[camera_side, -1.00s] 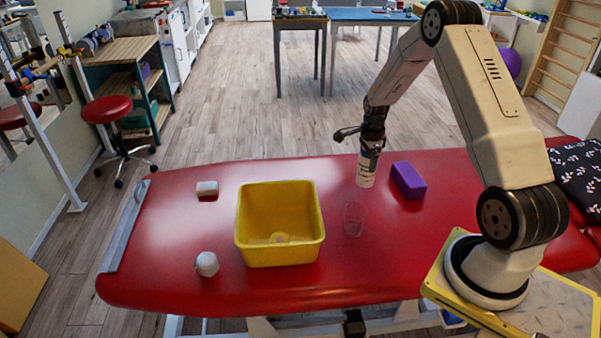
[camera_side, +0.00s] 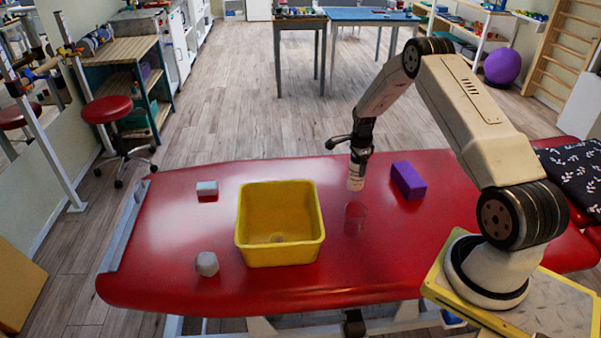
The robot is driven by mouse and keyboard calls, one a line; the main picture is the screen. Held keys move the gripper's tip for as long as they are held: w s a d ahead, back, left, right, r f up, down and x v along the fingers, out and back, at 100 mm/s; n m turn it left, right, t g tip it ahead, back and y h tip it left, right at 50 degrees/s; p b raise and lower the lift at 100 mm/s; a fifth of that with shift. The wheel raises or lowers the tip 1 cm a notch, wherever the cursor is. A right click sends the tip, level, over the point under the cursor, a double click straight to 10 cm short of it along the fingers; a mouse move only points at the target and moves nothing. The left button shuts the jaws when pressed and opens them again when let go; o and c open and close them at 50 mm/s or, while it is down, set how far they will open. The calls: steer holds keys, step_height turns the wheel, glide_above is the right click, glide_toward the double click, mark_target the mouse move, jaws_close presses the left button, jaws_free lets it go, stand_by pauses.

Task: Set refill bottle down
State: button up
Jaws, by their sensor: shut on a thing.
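The refill bottle (camera_side: 356,178) is white with a dark-marked label, roughly upright. My gripper (camera_side: 361,154) is shut around its upper part, which the jaws hide. The bottle hangs over the red treatment table (camera_side: 380,275), between the clear cup and the purple block in width; a gap under its base is too small to judge. The clear cup (camera_side: 355,219) stands just in front of the bottle in the picture.
A yellow bin (camera_side: 279,254) stands left of the cup and looks empty. A purple block (camera_side: 408,181) lies close to the right. Red surface is free around the bottle.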

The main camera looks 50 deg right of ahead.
mark_target(356, 173)
steer(key=shift+w+d+f, duration=0.1)
steer(key=shift+w+f, duration=0.05)
steer(key=shift+f, duration=1.6)
steer(key=shift+f, duration=0.15)
steer(key=o, duration=1.3)
steer(key=shift+c, duration=0.2)
steer(key=shift+r, duration=6.15)
